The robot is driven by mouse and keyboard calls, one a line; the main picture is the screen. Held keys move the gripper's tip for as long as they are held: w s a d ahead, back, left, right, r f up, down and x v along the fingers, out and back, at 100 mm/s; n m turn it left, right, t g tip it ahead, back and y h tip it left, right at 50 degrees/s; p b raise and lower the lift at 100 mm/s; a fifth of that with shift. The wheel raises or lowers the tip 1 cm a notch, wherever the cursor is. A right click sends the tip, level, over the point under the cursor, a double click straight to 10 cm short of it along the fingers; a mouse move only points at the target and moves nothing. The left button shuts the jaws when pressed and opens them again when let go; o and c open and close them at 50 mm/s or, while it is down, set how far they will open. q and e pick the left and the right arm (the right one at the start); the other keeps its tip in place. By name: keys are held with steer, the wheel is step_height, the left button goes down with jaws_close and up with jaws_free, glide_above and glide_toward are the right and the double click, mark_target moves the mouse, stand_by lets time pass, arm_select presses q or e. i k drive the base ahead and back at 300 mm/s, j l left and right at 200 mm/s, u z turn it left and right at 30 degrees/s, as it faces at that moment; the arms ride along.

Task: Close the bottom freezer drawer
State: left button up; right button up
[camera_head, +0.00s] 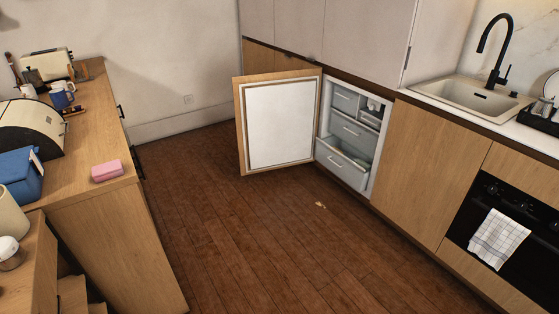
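The bottom freezer drawer (341,165) is at the base of a small built-in freezer (371,139) under the counter, right of centre. It is slid out a little, and I can see into its top. Two drawers stand above it, a middle drawer (350,130) and a top drawer (345,101). The freezer door (281,124) is swung wide open to the left, with its white inner panel facing me. Neither of my grippers shows in the head view.
The wooden floor (250,230) before the freezer is clear except for a small light scrap (320,204). A wooden counter (90,185) with a pink box (107,171) stands at left.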

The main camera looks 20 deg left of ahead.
mark_target(358, 181)
steer(key=u, duration=0.25)
steer(key=i+j+z, duration=0.1)
steer(key=i, duration=0.45)
steer(key=i+j+z, duration=0.1)
steer(key=i, duration=0.4)
steer(key=j, duration=0.1)
